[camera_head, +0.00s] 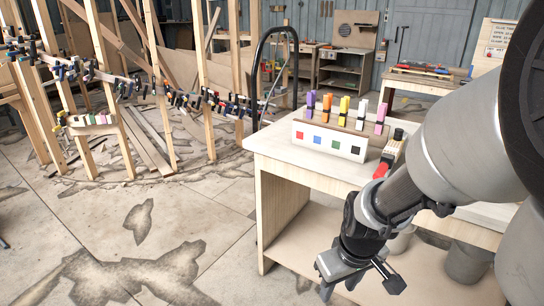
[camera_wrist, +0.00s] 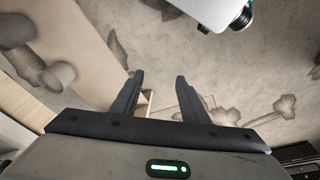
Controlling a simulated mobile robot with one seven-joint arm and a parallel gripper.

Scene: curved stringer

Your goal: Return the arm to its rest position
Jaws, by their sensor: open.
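My gripper (camera_head: 360,278) hangs at the end of my arm in front of the workbench (camera_head: 270,150), below the level of its top. In the wrist view my gripper (camera_wrist: 155,95) shows two dark fingers spread apart with nothing between them. My arm comes in from the right edge of the head view and reaches down past the bench's front side. The fingers look clear of the bench, though the exact gap to its lower shelf cannot be told.
On the bench stand a white block with coloured squares (camera_head: 330,138), several coloured clamps and a red-and-black clamp (camera_head: 388,155). Grey cylinders (camera_head: 466,262) stand on the lower shelf. A curved wooden frame with many clamps (camera_head: 130,85) is at left. The stained floor (camera_head: 190,225) between is clear.

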